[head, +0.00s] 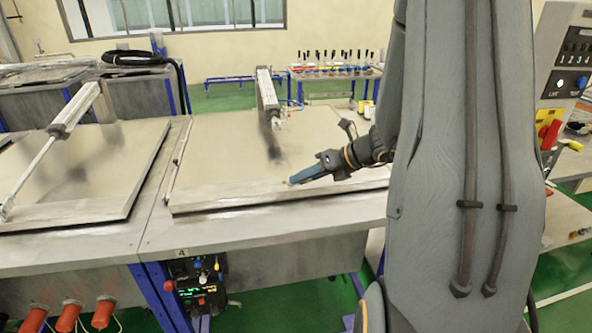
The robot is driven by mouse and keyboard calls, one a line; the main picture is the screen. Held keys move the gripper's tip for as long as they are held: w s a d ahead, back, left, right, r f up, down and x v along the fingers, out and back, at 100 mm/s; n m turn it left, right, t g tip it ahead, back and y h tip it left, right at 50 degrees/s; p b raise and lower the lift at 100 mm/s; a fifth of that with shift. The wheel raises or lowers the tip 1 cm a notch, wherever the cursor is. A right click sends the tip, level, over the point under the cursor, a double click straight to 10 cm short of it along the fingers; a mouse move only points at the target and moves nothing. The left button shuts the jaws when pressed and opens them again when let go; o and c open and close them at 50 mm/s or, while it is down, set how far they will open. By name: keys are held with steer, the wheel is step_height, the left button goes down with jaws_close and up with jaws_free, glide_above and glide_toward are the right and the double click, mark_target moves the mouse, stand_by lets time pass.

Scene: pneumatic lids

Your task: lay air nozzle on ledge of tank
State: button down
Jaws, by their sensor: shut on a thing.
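My gripper (329,161) is shut on a slim blue thing, which looks like the air nozzle (306,174). The nozzle points left and slightly down, with a small orange tip at its end. In the picture it lies over the front right part of the closed lid of the tank (225,235). I cannot tell whether it touches the lid or hangs above it. The tank's grey front ledge (290,224) runs below the lid's front edge and is bare.
A pneumatic cylinder (267,92) stands on the lid's far side. A neighbouring lid (100,165) with its cylinder (75,110) lies to the left. A control box (198,283) hangs under the front edge. A switch panel (566,75) stands at right.

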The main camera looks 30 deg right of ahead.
steer(key=shift+w+f, duration=0.15)
steer(key=shift+f+b, duration=3.85)
steer(key=shift+f, duration=0.85)
steer(key=c, duration=1.5)
jaws_free()
steer(key=shift+d+r, duration=0.1)
steer(key=shift+p+v, duration=2.6)
steer(key=shift+v, duration=0.9)
